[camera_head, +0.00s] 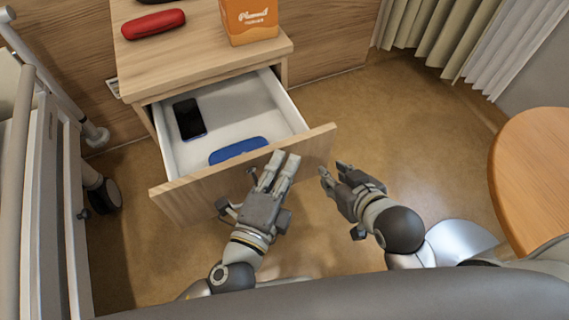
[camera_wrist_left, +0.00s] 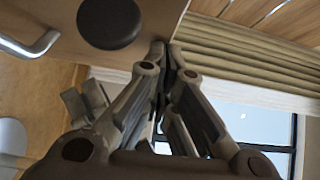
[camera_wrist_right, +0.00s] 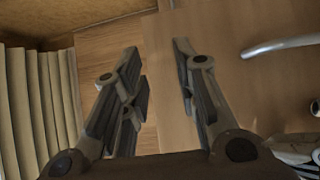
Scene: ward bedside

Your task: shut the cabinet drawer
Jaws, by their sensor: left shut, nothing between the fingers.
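The cabinet (camera_head: 205,68) stands at the upper middle of the head view with its top drawer pulled out. The drawer's wooden front (camera_head: 185,200) faces me. Inside lie a dark phone (camera_head: 189,119) and a blue case (camera_head: 238,150). My left gripper (camera_head: 283,160) is shut and empty, its fingertips at the top edge of the drawer front's right half; I cannot tell whether they touch. My right gripper (camera_head: 332,170) is open and empty, just right of the drawer front's right end. A metal handle (camera_wrist_right: 280,46) shows on a wooden panel in the right wrist view.
A red case (camera_head: 153,24) and an orange box (camera_head: 249,20) stand on the cabinet top. A bed frame with a caster (camera_head: 104,196) is at the left. A round-edged wooden table (camera_head: 535,180) is at the right. Floor right of the drawer is clear, with curtains (camera_head: 440,35) behind.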

